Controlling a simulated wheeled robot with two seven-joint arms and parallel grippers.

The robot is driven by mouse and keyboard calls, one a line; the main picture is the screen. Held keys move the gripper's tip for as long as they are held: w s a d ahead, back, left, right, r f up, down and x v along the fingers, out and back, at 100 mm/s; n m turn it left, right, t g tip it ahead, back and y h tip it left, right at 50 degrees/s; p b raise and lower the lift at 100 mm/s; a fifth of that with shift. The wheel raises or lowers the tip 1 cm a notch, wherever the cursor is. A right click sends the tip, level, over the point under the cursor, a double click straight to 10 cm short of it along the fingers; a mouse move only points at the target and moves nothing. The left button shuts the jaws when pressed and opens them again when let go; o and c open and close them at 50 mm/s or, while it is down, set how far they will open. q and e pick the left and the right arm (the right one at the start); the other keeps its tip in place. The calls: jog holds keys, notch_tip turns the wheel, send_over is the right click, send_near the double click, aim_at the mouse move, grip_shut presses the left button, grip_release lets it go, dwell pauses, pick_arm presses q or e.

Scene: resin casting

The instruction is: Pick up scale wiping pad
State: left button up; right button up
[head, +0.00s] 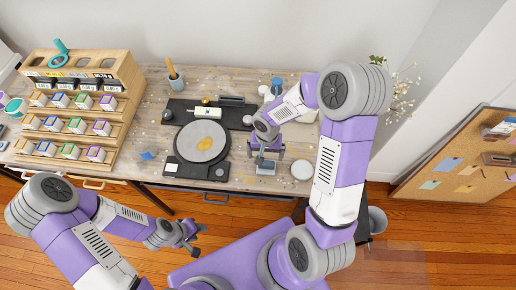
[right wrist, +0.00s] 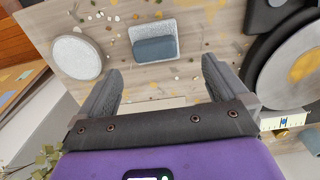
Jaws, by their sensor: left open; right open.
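A blue-grey block, which looks like the scale wiping pad (right wrist: 155,48), lies on a small pale tray (right wrist: 153,27) on the table. In the head view the pad (head: 265,170) is right of the scale, at the table's front part. My right gripper (right wrist: 162,80) is open and empty, its two fingers pointing toward the pad but apart from it. In the head view the right gripper (head: 267,149) is over the table just behind the pad. My left gripper (head: 191,243) is open and empty, off the table's front edge. The black scale (head: 183,172) carries a round grey plate with a yellowish patch.
A white round disc (head: 301,170) lies right of the pad; it also shows in the wrist view (right wrist: 76,57). A wooden rack (head: 124,75) with several small boxes fills the table's left side. Small flakes are scattered on the table. A cork board (head: 455,165) stands at right.

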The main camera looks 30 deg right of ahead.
aim_at(267, 163)
jog(key=f, duration=0.2)
jog(key=f+b, duration=0.1)
jog(key=f, duration=0.1)
jog(key=s+f+b, duration=0.1)
jog(key=f, duration=0.2)
jog(key=shift+r, duration=0.1)
jog(key=c, duration=1.1)
jog(key=shift+o, duration=0.2)
notch_tip(267, 163, up, 10)
jog(key=p, duration=0.2)
jog(key=shift+p, duration=0.4)
